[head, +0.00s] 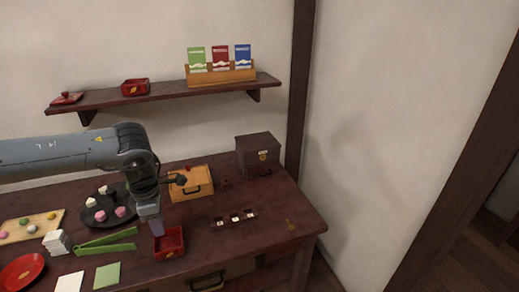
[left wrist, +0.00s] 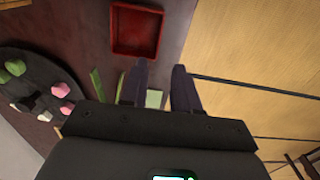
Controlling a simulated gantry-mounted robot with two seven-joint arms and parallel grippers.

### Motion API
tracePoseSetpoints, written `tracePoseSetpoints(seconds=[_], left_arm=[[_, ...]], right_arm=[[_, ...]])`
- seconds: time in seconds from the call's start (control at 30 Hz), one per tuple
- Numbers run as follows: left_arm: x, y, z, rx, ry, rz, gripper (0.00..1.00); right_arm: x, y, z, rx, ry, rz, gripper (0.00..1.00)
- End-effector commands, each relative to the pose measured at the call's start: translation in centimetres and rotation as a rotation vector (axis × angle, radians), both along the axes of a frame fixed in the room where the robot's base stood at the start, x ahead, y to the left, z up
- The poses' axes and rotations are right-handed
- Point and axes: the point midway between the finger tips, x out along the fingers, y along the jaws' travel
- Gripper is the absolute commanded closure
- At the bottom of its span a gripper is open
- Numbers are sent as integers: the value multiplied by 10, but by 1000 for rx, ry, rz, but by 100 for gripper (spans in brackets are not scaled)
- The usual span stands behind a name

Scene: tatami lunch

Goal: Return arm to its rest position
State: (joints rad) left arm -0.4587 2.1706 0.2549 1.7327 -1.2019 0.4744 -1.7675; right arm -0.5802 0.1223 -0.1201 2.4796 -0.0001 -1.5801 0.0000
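My left arm comes in from the left in the head view. Its gripper (head: 152,222) points down over the table, just left of a small red open box (head: 169,243). In the left wrist view the two fingers of this gripper (left wrist: 159,70) stand apart, with nothing held between them. The red box (left wrist: 137,30) lies beyond the fingertips and looks empty. My right arm and gripper are not in view.
The dark wooden table (head: 270,225) holds a dark round plate of sweets (head: 92,214), green tongs (head: 105,243), a red plate (head: 20,271), a yellow wooden box (head: 191,184) and a dark chest (head: 258,153). A wall shelf (head: 165,95) hangs behind. The table's right front is mostly clear.

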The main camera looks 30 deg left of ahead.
Motion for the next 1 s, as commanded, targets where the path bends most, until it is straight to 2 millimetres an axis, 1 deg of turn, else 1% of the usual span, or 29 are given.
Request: tracePoseSetpoints(seconds=[0.03, 0.07, 0.17, 0.27, 0.37, 0.4, 0.47, 0.5, 0.57, 0.6, 0.67, 0.7, 0.77, 0.8, 0.83, 0.93, 1.0], left_arm=[[-2, 0, 3, -10, 3, 6, 70], [-4, 1, 1, -24, 5, 12, 70], [-14, 2, -10, -84, 15, 45, 70], [-33, 0, -31, -178, 37, 93, 70], [-60, -14, -59, -305, 67, 139, 70], [-70, -23, -70, -362, 74, 154, 70], [-84, -40, -88, -445, 75, 174, 70], [-92, -52, -99, -494, 70, 186, 70], [-102, -72, -114, -561, 57, 211, 70], [-108, -86, -124, -602, 44, 234, 70], [-114, -109, -136, -660, 24, 278, 70], [-118, -125, -143, -696, 7, 315, 70], [-121, -150, -151, -746, -18, 378, 70], [-122, -167, -154, -779, -35, 426, 70], [-122, -179, -156, -802, -48, 466, 70], [-119, -222, -157, -875, -88, 625, 70], [-114, -249, -153, -925, -114, 759, 70]], right_arm=[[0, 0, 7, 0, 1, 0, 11], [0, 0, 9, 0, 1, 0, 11], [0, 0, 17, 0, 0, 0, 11], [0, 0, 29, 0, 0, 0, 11], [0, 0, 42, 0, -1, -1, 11], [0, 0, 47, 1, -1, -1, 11], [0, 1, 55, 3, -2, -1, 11], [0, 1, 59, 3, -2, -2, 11], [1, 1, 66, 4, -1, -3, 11], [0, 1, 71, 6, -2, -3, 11], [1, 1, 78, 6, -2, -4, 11], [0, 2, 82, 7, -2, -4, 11], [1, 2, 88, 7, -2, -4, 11], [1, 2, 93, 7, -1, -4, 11], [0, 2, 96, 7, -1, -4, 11], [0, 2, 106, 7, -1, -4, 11], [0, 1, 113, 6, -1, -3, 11]])
